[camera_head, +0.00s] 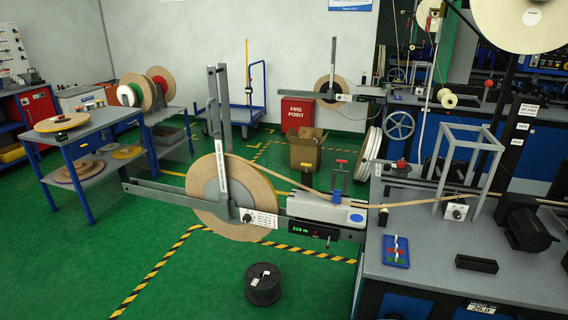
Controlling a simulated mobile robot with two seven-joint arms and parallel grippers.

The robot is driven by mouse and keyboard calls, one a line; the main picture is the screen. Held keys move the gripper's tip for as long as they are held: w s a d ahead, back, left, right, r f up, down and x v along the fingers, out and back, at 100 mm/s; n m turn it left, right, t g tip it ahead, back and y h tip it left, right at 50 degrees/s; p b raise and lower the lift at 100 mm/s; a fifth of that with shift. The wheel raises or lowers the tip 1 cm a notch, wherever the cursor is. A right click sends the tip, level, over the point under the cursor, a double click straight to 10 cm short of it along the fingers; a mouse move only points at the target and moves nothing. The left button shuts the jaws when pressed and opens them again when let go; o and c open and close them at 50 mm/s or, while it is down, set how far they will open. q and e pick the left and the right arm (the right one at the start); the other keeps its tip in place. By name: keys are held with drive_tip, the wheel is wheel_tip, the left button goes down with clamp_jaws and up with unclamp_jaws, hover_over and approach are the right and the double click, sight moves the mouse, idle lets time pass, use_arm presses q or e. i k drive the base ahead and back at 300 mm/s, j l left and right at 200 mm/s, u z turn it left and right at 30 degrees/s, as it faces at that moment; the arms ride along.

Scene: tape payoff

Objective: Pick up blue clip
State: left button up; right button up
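Neither of my grippers shows in the head view. A small blue tray (389,262) lies on the near left part of the grey bench top, with small red, green and white pieces on it. These are too small to make out, and I cannot tell whether a blue clip is among them. A blue clamp-like part with a red top (338,180) stands on the payoff arm by the tape. The brown tape reel (202,206) hangs upright on its grey frame, its tape running right across the bench.
The grey bench (440,271) fills the lower right, with a black block (476,264) and a black motor (527,228) on it. A black spool (263,284) sits on the green floor. A cart with reels (97,138) stands left. Floor at lower left is clear.

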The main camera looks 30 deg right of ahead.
sight(336, 198)
drive_tip(key=z, duration=1.4)
